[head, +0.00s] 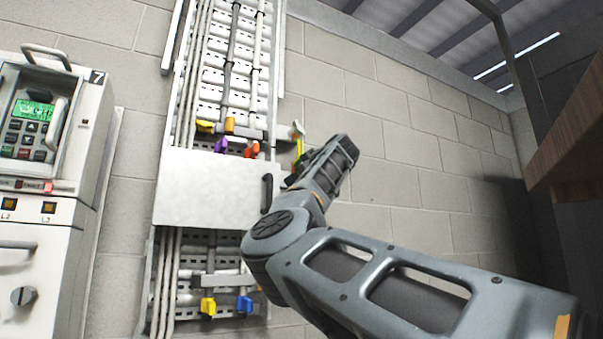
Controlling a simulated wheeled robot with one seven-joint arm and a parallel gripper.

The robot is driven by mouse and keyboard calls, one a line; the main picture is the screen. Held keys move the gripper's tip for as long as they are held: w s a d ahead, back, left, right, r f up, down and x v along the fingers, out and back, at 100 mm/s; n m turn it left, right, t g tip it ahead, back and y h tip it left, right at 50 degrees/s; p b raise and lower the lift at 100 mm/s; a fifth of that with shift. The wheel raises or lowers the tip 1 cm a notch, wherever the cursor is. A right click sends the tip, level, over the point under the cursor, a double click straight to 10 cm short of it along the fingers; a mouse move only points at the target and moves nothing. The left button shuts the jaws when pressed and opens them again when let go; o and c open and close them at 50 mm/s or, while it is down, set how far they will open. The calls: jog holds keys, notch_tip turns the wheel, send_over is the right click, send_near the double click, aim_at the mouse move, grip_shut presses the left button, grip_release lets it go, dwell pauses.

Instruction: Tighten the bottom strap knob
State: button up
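Coloured knobs sit on the cable rack on the wall in the head view. The upper group has a yellow knob (205,126), an orange knob (229,125), a purple knob (221,145) and a red-orange knob (252,149). Below the white panel are a lower yellow knob (208,306) and a blue knob (244,304). I cannot tell which is the bottom strap knob. My gripper (301,170) is right of the white panel, above the lower knobs and apart from them. Its fingers are mostly hidden by my wrist, so their opening does not show.
The white panel (205,190) with a black handle (267,192) covers the rack's middle. A control cabinet numbered 7 (85,125) stands at left. A wooden surface (575,135) juts in at right. The block wall (400,155) between is bare.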

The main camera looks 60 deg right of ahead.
jog(key=shift+c, duration=0.5)
jog(key=c, duration=1)
jog(key=shift+o, duration=0.2)
jog(key=shift+f+m+p, duration=0.1)
jog(key=shift+m+p, duration=0.25)
jog(key=shift+m, duration=0.05)
jog(key=shift+d+m+p, duration=0.1)
jog(key=shift+m+p, duration=2.75)
jog(key=shift+m, duration=4.65)
